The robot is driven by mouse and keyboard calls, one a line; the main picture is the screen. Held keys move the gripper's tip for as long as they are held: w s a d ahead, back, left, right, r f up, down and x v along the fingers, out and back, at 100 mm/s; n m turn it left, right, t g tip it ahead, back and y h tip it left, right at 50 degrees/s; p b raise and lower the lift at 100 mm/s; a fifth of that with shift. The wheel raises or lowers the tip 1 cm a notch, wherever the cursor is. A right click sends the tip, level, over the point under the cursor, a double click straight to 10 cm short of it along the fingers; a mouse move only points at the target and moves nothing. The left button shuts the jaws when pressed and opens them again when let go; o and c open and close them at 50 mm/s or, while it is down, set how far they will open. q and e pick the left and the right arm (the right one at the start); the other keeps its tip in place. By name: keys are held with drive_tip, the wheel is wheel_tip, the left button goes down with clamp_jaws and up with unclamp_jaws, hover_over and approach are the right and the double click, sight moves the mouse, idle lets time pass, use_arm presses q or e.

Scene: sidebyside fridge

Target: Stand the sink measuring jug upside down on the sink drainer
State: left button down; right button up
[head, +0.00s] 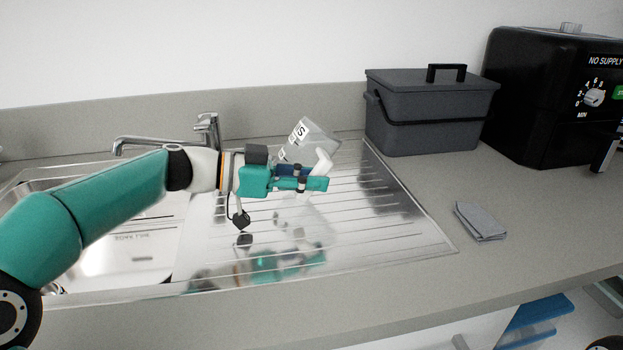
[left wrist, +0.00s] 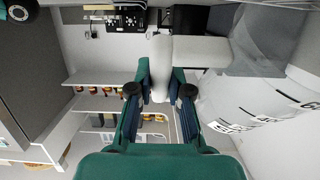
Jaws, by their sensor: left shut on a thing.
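The measuring jug (head: 312,140) is clear with printed markings and a white handle (head: 323,162). It is tilted, held above the back part of the ribbed metal sink drainer (head: 385,205). My left gripper (head: 318,180) is shut on the handle and partly covers the jug. In the left wrist view, the white handle (left wrist: 161,66) lies between the two fingers of the left gripper (left wrist: 160,92), and the jug body (left wrist: 255,105) extends to the right with dark lettering. Which way its mouth faces is hard to tell. My right gripper is not in view.
The sink basin (head: 130,255) and tap (head: 207,130) are left of the drainer. A dark grey lidded box (head: 425,115) stands at the back right beside a black appliance (head: 555,95). A grey folded cloth (head: 480,221) lies on the counter. The drainer's ribs look bare.

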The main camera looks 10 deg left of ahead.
use_arm(q)
drive_tip(key=shift+f+b, duration=0.4)
drive_tip(key=shift+b, duration=0.15)
drive_tip(key=c, duration=1)
unclamp_jaws()
drive_tip(key=v, duration=1.2)
drive_tip(key=shift+s, duration=0.1)
